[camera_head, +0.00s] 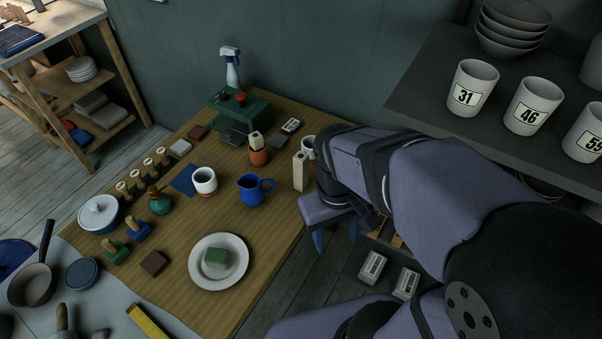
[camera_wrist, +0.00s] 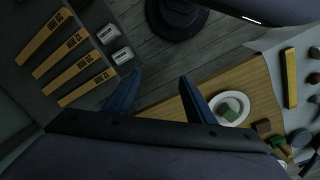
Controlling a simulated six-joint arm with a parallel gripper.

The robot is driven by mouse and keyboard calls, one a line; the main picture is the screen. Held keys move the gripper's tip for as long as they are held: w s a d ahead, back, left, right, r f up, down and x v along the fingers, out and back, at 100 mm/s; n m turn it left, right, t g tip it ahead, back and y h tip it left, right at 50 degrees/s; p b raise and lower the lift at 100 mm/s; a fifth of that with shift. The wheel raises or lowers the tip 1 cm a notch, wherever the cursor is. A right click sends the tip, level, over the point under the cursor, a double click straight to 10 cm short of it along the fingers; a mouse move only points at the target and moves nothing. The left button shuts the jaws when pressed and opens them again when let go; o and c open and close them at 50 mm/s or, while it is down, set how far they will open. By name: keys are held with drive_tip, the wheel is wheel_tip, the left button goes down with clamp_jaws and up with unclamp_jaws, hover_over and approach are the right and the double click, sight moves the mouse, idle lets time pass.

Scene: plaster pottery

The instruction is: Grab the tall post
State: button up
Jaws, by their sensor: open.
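A tall cream post (camera_head: 299,172) stands upright near the right edge of the wooden table in the head view, to the right of the blue mug. I cannot make it out in the wrist view. My gripper (camera_head: 337,238) is open, past the table's right edge, to the right of and nearer the camera than the post. Its blue fingers point downward and are apart from the post. In the wrist view, my gripper (camera_wrist: 160,78) has nothing between its spread fingers; the floor and the table edge show beyond.
A blue mug (camera_head: 252,189) and a terracotta pot (camera_head: 259,157) stand left of the post. A pale cup (camera_head: 308,146) behind it is partly hidden by my arm. A plate (camera_head: 219,281) with a green block is at the table's front. A shelf with numbered cups (camera_head: 473,88) is at right.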

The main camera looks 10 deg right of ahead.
drive_tip(key=w+d+f+n+h+b, duration=0.3)
drive_tip(key=w+d+n+h, duration=0.15)
drive_tip(key=d+n, duration=0.25)
wheel_tip(320, 180, up, 3)
drive_tip(key=n+t+h+b, duration=0.75)
drive_tip(key=n+t, duration=0.45)
drive_tip(key=n, duration=0.6)
hover_over(304, 154)
drive_tip(key=v, duration=0.5)
drive_tip(key=shift+h, duration=0.3)
wheel_tip(304, 154, down, 11)
drive_tip(key=shift+w+d+r+p, duration=0.1)
drive_tip(key=shift+w+d+p, duration=0.1)
drive_tip(key=shift+p, duration=0.3)
drive_tip(key=shift+p+x, duration=0.55)
drive_tip(key=shift+x, duration=1.05)
drive_tip(key=shift+p+x, duration=0.5)
drive_tip(key=shift+x, duration=1.55)
drive_tip(key=shift+w+a, duration=0.2)
clamp_jaws()
